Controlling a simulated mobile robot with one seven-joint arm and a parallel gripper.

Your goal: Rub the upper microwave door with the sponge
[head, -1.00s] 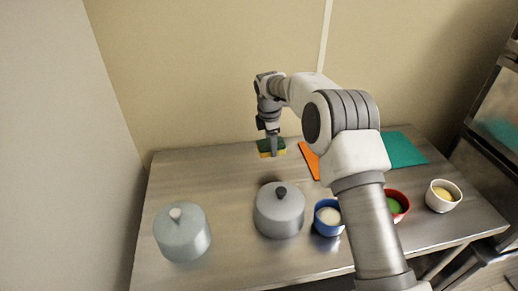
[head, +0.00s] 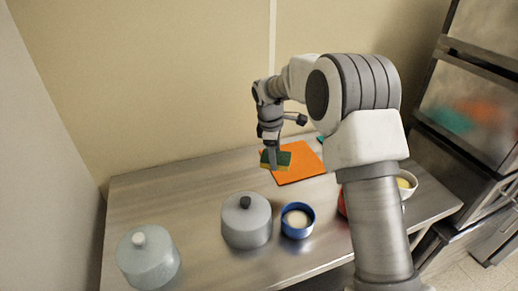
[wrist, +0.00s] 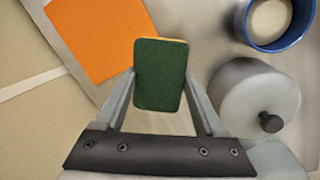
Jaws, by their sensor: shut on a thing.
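In the wrist view the sponge (wrist: 160,85) sits between the two fingers of my gripper (wrist: 160,78), green face to the camera. Stacked steel appliances with shiny fronts stand at the right edge of the head view. One front (head: 468,100) mirrors orange and teal; another steel panel (head: 490,30) lies above it, cut by the frame. I cannot tell for certain which is the upper microwave door. The sponge is far from both.
A grey lidded pot (head: 247,225), a pale lidded pot (head: 147,262) and a blue bowl (head: 297,232) stand on the table (head: 190,195). My arm partly hides a red bowl and a white bowl (head: 408,191).

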